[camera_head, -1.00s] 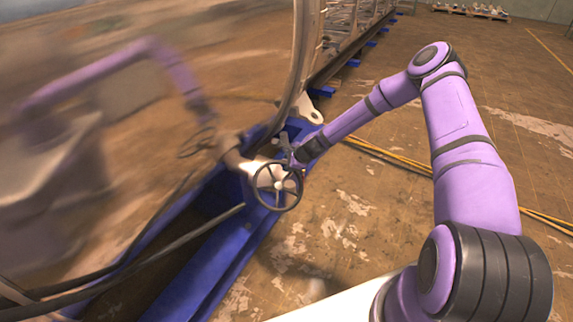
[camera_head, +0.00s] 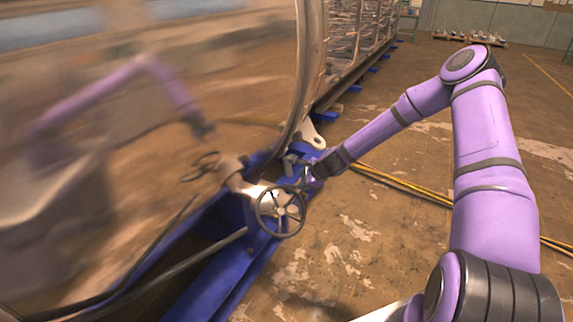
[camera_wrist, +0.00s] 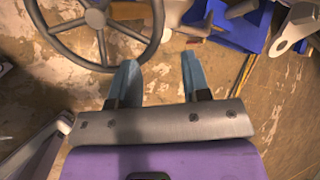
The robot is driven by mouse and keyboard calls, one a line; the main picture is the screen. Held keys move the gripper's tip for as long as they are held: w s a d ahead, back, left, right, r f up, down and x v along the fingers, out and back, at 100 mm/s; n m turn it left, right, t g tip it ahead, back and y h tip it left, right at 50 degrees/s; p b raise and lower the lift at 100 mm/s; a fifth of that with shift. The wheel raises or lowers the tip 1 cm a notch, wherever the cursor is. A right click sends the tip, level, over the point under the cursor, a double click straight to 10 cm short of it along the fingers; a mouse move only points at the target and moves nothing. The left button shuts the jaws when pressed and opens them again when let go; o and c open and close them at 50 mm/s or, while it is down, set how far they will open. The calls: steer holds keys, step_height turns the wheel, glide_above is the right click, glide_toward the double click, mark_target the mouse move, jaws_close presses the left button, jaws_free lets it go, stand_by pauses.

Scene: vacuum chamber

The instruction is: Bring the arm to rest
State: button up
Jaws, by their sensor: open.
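My purple arm reaches from the lower right of the head view over to the blue base of the chamber. My gripper (camera_wrist: 160,82) shows in the wrist view with its two blue-tipped fingers apart and nothing between them. In the head view my gripper (camera_head: 306,175) is small, just beyond and right of a dark handwheel (camera_head: 281,212). The handwheel (camera_wrist: 97,28) also shows in the wrist view, at the upper left, with its rim close to the left fingertip. I cannot tell whether they touch.
The shiny curved chamber wall (camera_head: 150,90) fills the left and mirrors my arm. The blue base frame (camera_head: 230,275) runs below it. Yellow cables (camera_head: 415,185) cross the brown floor (camera_head: 340,265). The floor right of the base is mostly clear.

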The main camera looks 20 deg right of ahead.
steer(key=s+a+r+n+g+h, duration=0.1)
steer(key=s+r+n, duration=0.45)
steer(key=r, duration=0.55)
steer(key=s+a+r+n+g+h, duration=0.1)
steer(key=s+a+r+n, duration=0.1)
steer(key=s+r+n, duration=0.6)
steer(key=s+a+r+n+h, duration=0.1)
steer(key=s+r+n, duration=0.15)
steer(key=r, duration=1.05)
steer(key=s+r+n, duration=0.1)
steer(key=s+r, duration=0.3)
steer(key=s, duration=0.5)
steer(key=s+d+r+n, duration=0.1)
steer(key=s+r, duration=0.3)
steer(key=s, duration=0.5)
steer(key=s+r+n, duration=0.3)
steer(key=s+r, duration=0.1)
steer(key=s, duration=0.5)
steer(key=shift+d+r+h, duration=0.2)
steer(key=shift+r+h, duration=0.05)
steer(key=shift+h, duration=0.15)
steer(key=shift+w, duration=0.1)
